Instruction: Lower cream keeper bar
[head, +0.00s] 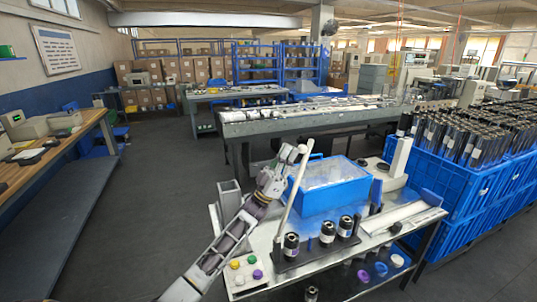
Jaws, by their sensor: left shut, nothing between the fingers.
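The cream keeper bar (292,193) stands raised and leaning slightly right, with a rounded knob at its top. Its lower end meets the front of the bench beside the dark roll holder. My left gripper (291,152) is at the upper end of the bar, just left of the knob, shut and empty. I cannot tell whether it touches the bar. Several black rolls (328,233) stand in a row on the dark holder (318,250) right of the bar's foot. My right gripper is not in view.
A blue bin (330,196) with a clear top sits close behind the bar. Colored buttons (247,268) are at the bench's front left. A cream column (399,160) stands behind right. Blue crates (470,190) full of rolls crowd the right; the left floor is clear.

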